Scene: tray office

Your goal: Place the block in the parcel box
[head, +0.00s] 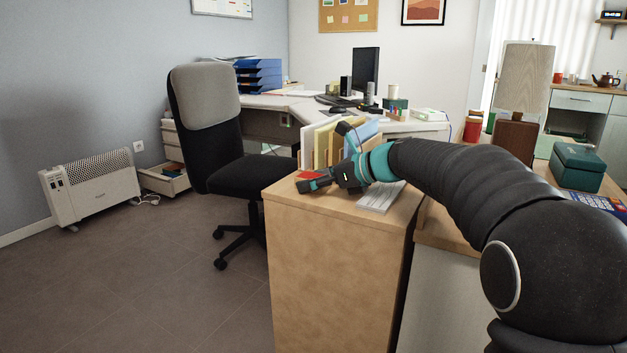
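My gripper (322,158) is over the top of the light wooden cabinet, in front of upright folders. Its two dark fingers look spread apart, one up and one low to the left, with nothing clearly held between them. A small red thing (308,175) shows at the lower finger, on or just above the cabinet top. I cannot tell whether it is the block, as the finger partly hides it. I cannot pick out a parcel box for certain.
The wooden cabinet (320,265) carries folders (321,143) and a white keyboard-like item (380,197). An office chair (205,95) stands behind it, left. A heater (92,185) is by the wall. A lamp (527,75) and green box (577,167) stand right. The left floor is clear.

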